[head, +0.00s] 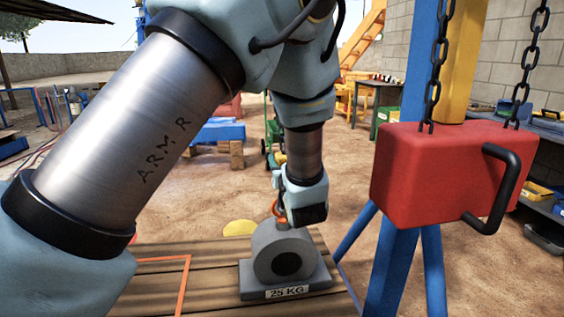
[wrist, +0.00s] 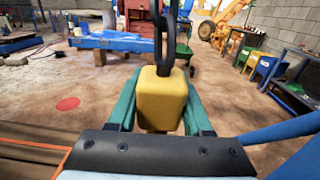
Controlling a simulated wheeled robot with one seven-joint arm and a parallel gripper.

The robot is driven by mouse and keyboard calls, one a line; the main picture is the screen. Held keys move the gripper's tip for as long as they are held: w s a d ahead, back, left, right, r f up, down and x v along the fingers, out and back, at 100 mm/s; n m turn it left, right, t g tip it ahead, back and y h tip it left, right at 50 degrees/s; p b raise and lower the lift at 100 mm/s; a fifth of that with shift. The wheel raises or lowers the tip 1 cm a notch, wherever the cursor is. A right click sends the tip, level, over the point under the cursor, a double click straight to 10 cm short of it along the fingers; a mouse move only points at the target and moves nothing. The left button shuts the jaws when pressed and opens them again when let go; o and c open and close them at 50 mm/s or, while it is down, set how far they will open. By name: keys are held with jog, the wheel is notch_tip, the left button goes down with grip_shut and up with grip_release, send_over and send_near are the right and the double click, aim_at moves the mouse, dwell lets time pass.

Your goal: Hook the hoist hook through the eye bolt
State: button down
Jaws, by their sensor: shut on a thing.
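My gripper (wrist: 160,104) is shut on a yellow block (wrist: 161,92), with one teal finger on each side. A black chain link (wrist: 164,28) rises from the block's top, so it looks like the hoist hook's block. In the head view my gripper (head: 307,204) is just above a grey weight (head: 270,245) marked 25 KG, standing on planks. An orange curved piece (head: 278,208) shows at the gripper's left, over the weight's top. I cannot tell whether it is the hook or the eye bolt, or whether the two touch. My gripper hides part of this spot.
A red block (head: 430,170) with a black handle (head: 500,190) hangs on chains at the right, before a blue post (head: 420,70). Orange lines mark the planks (head: 150,290) left of the weight.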

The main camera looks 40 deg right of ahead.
jog(key=shift+w+r, duration=0.1)
jog(key=shift+r, duration=0.1)
jog(key=shift+c, duration=1.2)
grip_release()
jog(key=b+v, duration=0.2)
jog(key=v, duration=0.9)
